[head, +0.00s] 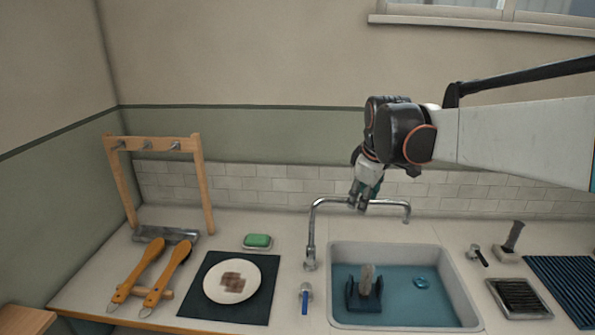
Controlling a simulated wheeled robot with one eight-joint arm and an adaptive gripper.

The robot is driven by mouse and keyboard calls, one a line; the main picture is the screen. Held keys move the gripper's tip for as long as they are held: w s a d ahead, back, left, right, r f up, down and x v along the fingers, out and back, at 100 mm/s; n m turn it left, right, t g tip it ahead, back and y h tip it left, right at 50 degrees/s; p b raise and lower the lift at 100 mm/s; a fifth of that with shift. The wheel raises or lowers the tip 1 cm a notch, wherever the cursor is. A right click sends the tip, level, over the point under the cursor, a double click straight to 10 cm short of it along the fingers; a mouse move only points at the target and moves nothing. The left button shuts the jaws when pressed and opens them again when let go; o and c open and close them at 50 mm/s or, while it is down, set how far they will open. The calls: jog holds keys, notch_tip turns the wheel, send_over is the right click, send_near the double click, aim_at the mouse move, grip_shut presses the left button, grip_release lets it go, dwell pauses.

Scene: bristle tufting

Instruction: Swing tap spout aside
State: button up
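The chrome tap (311,240) rises from the counter just left of the sink (440,282). Its long spout (394,203) reaches right across the back of the sink, and its end bends down over the basin. My gripper (361,207) comes down from the upper right and is at the middle of the spout, covering a short part of it. I cannot tell whether the fingers touch or enclose the spout, or how far apart they are. A blue-handled lever (305,298) stands on the counter in front of the tap.
Blue water in the sink holds a dark holder (364,295) and a small blue ring (420,283). Left of the tap are green soap (257,240), a plate (250,267), brushes (138,270) and a wooden rack (203,185). A grate (519,297) lies right.

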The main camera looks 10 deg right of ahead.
jog(key=w+d+n+g+p, duration=0.2)
jog(key=w+d+n+p, duration=0.4)
jog(key=w+d+p, duration=0.85)
jog(key=b+x, duration=0.1)
jog(key=x, duration=0.3)
jog(key=w+a+b+x, duration=0.1)
jog(key=x, duration=0.4)
jog(key=a+b+x, duration=0.1)
jog(key=x, duration=0.4)
jog(key=shift+w+a, duration=0.1)
jog(key=shift+w, duration=0.3)
grip_shut()
